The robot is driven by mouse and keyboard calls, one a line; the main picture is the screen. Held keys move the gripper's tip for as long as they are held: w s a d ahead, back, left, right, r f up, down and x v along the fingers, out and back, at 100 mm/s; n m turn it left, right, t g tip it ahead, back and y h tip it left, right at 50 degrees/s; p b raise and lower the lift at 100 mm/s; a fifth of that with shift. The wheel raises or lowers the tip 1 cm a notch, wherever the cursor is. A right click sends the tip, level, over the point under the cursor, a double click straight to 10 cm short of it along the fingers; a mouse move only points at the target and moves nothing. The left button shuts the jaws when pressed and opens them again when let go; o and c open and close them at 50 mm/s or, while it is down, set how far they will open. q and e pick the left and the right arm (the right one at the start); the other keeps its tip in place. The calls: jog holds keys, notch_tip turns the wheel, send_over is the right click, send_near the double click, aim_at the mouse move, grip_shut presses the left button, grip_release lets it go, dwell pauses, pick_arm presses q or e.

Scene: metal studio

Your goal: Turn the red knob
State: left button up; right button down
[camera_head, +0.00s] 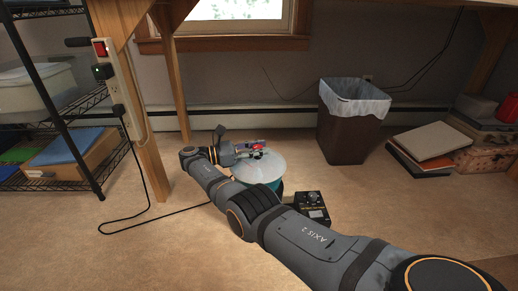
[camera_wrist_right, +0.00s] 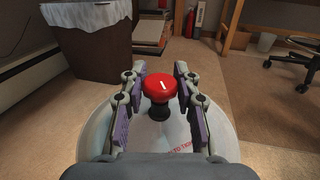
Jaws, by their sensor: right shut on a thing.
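The red knob (camera_wrist_right: 160,86) has a white line mark on its top, tilted a little off the viewing direction. It stands on a dark stem in the middle of a pale round top (camera_wrist_right: 225,140) with red lettering. My right gripper (camera_wrist_right: 160,82) has a finger on each side of the knob and is shut on it. In the head view the right gripper (camera_head: 252,150) reaches over the round top (camera_head: 268,166), and a bit of red from the knob (camera_head: 258,147) shows between the fingers. My left gripper is in neither view.
A black box with a dial (camera_head: 311,207) stands on the floor close to my right arm. A lined waste bin (camera_head: 343,135) stands behind to the right. A wooden table leg (camera_head: 140,140) and a wire shelf (camera_head: 62,120) are at left. Open carpet lies between.

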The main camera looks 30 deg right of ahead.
aim_at(258, 146)
jog(key=c, duration=0.9)
grip_release()
jog(key=shift+w, duration=0.1)
jog(key=shift+c, duration=0.2)
notch_tip(258, 146, up, 10)
